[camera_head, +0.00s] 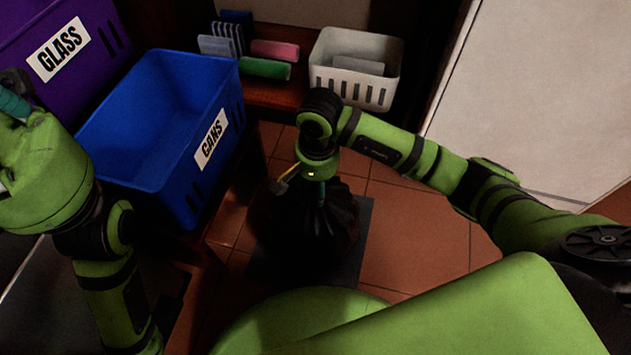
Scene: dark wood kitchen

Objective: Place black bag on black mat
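A dark, bulging black bag (300,225) with a gathered, creased top is over the black mat (358,240) on the floor. The mat's edges show to the right of and below the bag. I cannot tell whether the bag's underside touches the mat. My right gripper (320,190) points down at the bag's gathered neck. Shadow and the wrist hide its fingers, so I cannot tell whether they are closed on the neck. My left arm is raised at the far left, and its gripper's fingers are not clearly in view.
A blue CANS bin (165,110) and a purple GLASS bin (85,25) stand at the upper left. A white basket (355,70) and several sponges or cloths, one green (265,69), lie on a wooden shelf at the back. Tiled floor (425,240) is clear to the right.

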